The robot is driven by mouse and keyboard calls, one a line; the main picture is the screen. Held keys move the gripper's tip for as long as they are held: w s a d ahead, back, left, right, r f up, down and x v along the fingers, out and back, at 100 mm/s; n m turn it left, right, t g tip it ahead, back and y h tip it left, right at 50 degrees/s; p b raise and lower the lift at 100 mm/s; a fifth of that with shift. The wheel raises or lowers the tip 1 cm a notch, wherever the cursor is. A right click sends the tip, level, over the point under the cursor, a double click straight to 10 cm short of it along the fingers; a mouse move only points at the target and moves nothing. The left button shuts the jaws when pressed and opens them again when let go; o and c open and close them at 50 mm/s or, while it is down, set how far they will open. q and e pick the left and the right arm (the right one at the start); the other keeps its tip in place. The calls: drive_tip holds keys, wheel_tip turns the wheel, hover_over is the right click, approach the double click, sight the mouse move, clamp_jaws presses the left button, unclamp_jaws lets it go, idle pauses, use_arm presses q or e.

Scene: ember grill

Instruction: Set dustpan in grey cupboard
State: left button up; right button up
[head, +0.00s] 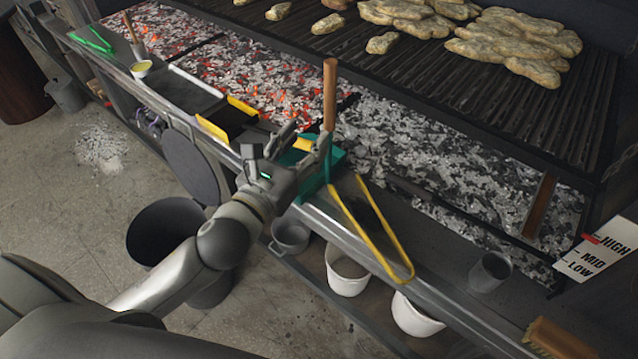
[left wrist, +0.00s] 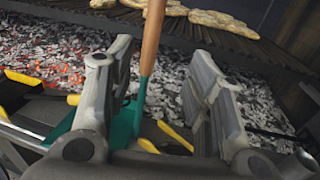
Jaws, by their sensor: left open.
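A teal dustpan (head: 336,158) with an upright wooden handle (head: 329,95) stands on the metal ledge in front of the coals. It also shows in the left wrist view (left wrist: 122,127), with the wooden handle (left wrist: 152,35) rising between and beyond my fingers. My left gripper (head: 304,138) is open, its fingers just left of the handle in the head view. No grip on the dustpan shows. Part of the pan is hidden behind the gripper. I cannot make out a grey cupboard in either view. My right gripper is not in view.
Yellow-handled tongs (head: 376,238) lie right of the dustpan, and a yellow-and-black tool (head: 238,107) lies left of it. A grey cup (head: 490,271) and a brush (head: 556,340) sit farther right. White buckets (head: 346,275) stand below. Hot coals (head: 262,82) lie behind.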

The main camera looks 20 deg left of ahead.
sight(327, 107)
use_arm(q)
drive_tip(key=w, duration=0.2)
drive_tip(key=w+p, duration=0.1)
drive_tip(key=w, duration=0.3)
drive_tip(key=shift+w+a+f+p, duration=0.25)
drive_tip(key=shift+a+f+p, duration=0.05)
drive_tip(key=shift+a, duration=0.05)
drive_tip(key=shift+w+d, duration=0.15)
drive_tip(key=w+p, duration=0.1)
drive_tip(key=w, duration=0.1)
drive_tip(key=w+p, duration=0.1)
drive_tip(key=shift+w+d+r, duration=0.1)
drive_tip(key=shift+w+d, duration=0.25)
drive_tip(key=shift+d, duration=0.05)
drive_tip(key=shift+w, duration=0.35)
drive_tip(key=shift+w+d, duration=0.1)
drive_tip(key=shift+w, duration=0.1)
drive_tip(key=shift+c, duration=0.6)
drive_tip(key=c, duration=0.5)
clamp_jaws()
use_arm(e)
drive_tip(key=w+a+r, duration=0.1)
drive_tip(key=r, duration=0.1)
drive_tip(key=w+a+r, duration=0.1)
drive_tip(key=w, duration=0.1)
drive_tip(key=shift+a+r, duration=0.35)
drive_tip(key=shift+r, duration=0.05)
